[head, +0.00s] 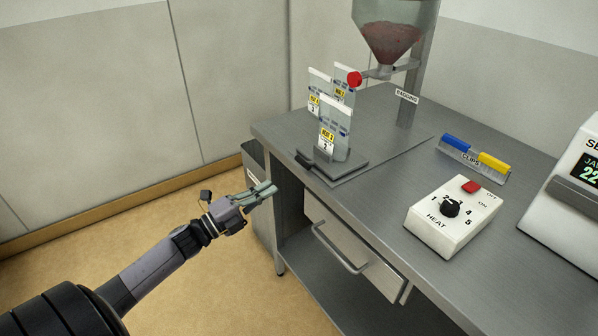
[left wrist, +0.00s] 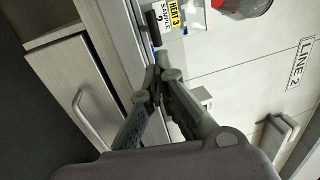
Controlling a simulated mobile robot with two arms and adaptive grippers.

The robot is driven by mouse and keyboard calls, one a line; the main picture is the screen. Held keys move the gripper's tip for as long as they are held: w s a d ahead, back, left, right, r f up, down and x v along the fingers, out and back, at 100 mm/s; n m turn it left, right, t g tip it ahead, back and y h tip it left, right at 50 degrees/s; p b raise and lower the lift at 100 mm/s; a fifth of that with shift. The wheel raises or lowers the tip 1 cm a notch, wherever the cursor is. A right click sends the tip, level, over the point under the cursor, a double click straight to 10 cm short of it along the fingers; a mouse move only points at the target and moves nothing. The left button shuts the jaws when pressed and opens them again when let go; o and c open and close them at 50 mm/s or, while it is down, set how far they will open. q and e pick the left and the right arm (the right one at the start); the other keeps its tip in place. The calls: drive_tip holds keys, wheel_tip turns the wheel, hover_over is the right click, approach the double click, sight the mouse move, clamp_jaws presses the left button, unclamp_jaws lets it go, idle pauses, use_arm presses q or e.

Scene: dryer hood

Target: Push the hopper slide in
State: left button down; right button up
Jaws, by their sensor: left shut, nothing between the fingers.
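The hopper (head: 390,38) is a clear funnel with dark red granules, on a grey post at the back of the steel bench. Its slide ends in a round red knob (head: 354,78) that sticks out to the left of the hopper's outlet. The knob also shows at the top edge of the left wrist view (left wrist: 243,6), cut off by the frame. My left gripper (head: 268,189) is shut and empty, left of the bench's front left corner and well apart from the knob. Its closed fingertips show in the wrist view (left wrist: 160,70). My right gripper is in neither view.
A drawer (head: 350,250) is under the bench.

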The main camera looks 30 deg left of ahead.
sight(310, 167)
use_arm(q)
drive_tip(key=p+x, duration=0.1)
drive_tip(key=x, duration=0.7)
drive_tip(key=shift+w+r, duration=0.1)
drive_tip(key=shift+w, duration=0.1)
drive_tip(key=shift+w+d+p, duration=0.2)
drive_tip(key=shift+w+p, duration=0.1)
drive_tip(key=shift+w, duration=0.1)
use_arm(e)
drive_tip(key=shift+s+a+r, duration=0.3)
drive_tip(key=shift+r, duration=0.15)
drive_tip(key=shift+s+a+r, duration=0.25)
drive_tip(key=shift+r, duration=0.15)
